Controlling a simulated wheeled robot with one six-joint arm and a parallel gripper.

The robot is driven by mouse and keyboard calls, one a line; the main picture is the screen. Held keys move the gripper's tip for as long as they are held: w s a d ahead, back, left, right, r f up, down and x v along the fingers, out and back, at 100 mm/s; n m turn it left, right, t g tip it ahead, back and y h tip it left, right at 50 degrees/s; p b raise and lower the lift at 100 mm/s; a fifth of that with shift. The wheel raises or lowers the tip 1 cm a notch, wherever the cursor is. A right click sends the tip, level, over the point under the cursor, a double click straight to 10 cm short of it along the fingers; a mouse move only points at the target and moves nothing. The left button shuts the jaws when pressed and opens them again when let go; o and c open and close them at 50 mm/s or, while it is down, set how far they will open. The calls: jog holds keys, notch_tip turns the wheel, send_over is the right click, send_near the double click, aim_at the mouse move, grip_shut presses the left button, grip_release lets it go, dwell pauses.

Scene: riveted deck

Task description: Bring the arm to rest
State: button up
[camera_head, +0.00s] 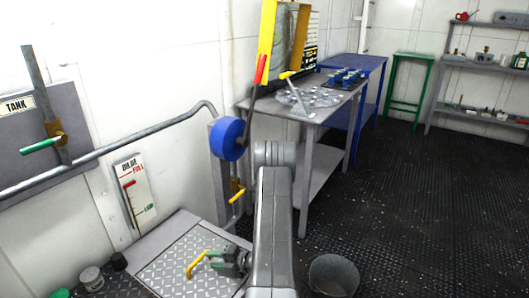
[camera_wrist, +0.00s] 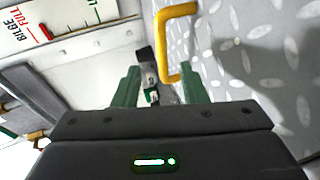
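My arm reaches up from the bottom middle of the head view and bends down to the left. My gripper (camera_head: 236,261) is low over a diamond-plate hatch (camera_head: 178,252), close to the right of a yellow handle (camera_head: 199,263). In the wrist view its two green fingers (camera_wrist: 160,78) stand apart with no object visibly clamped between them. The yellow handle (camera_wrist: 162,45) shows beyond the fingertips, its lower end close to the right finger; I cannot tell whether they touch.
A blue wheel (camera_head: 228,139) on a lever stands left of a grey workbench (camera_head: 322,123). A bilge gauge (camera_head: 133,192) is on the left wall. A grey bucket (camera_head: 333,275) stands right of my arm. Small jars (camera_head: 91,278) sit at lower left. The right floor is clear.

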aim_at(199, 258)
jog(key=b+x, duration=0.1)
jog(key=x, duration=0.7)
jog(key=shift+w+a+f, duration=0.1)
jog(key=shift+a+f, duration=0.1)
jog(key=shift+a, duration=0.15)
jog(key=shift+a+r, duration=0.1)
jog(key=shift+a, duration=0.05)
jog(key=shift+r, duration=0.15)
jog(key=shift+r, duration=0.15)
